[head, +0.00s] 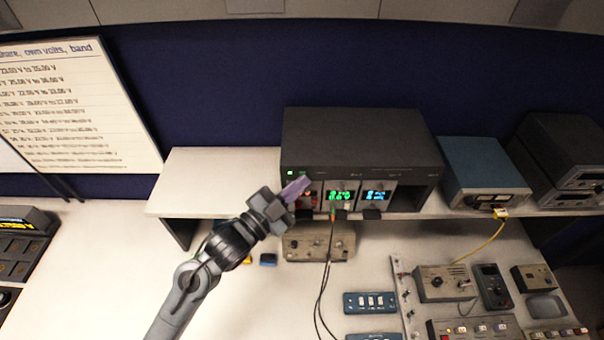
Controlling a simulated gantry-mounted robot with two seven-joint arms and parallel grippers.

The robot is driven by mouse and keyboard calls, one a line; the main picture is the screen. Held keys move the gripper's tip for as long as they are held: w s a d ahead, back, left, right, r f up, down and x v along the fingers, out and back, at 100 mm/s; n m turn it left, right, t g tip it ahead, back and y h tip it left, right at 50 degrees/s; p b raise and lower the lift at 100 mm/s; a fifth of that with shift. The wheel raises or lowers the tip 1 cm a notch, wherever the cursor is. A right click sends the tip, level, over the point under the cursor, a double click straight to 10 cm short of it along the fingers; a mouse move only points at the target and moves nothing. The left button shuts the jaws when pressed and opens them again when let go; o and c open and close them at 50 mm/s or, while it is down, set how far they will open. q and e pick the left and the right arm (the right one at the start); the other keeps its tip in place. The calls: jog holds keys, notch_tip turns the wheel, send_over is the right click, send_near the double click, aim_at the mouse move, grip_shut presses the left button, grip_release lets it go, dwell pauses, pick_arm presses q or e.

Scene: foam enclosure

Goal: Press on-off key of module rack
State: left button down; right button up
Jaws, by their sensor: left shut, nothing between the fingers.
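The module rack (365,138) is a black box on the raised shelf, with several modules in its front. A small green light (290,173) glows at its upper left front, and two modules show lit green and blue displays (375,196). My left gripper (298,186) is shut and empty, its purple fingertips in front of the rack's left end, over the leftmost module. I cannot tell whether the fingertips touch the front. The gripper hides part of that module, and I cannot make out the on-off key. My right gripper is not in view.
Dark cables (324,290) hang from the rack past a beige box (318,244) under the shelf edge. A blue-grey instrument (484,172) stands right of the rack, with a yellow cable (485,246). The shelf left of the rack (215,175) is clear.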

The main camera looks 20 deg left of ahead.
pick_arm(q)
jog(key=shift+s+d, duration=0.15)
jog(key=shift+s, duration=0.25)
jog(key=shift+s, duration=0.1)
jog(key=shift+s+d+p, duration=0.1)
jog(key=shift+s+d, duration=0.3)
jog(key=shift+s, duration=0.5)
jog(key=shift+s+d+p, duration=0.1)
jog(key=shift+s+d, duration=0.25)
jog(key=shift+s, duration=0.55)
jog(key=shift+s+d+p, duration=0.1)
jog(key=shift+s+d, duration=0.3)
jog(key=shift+s, duration=0.5)
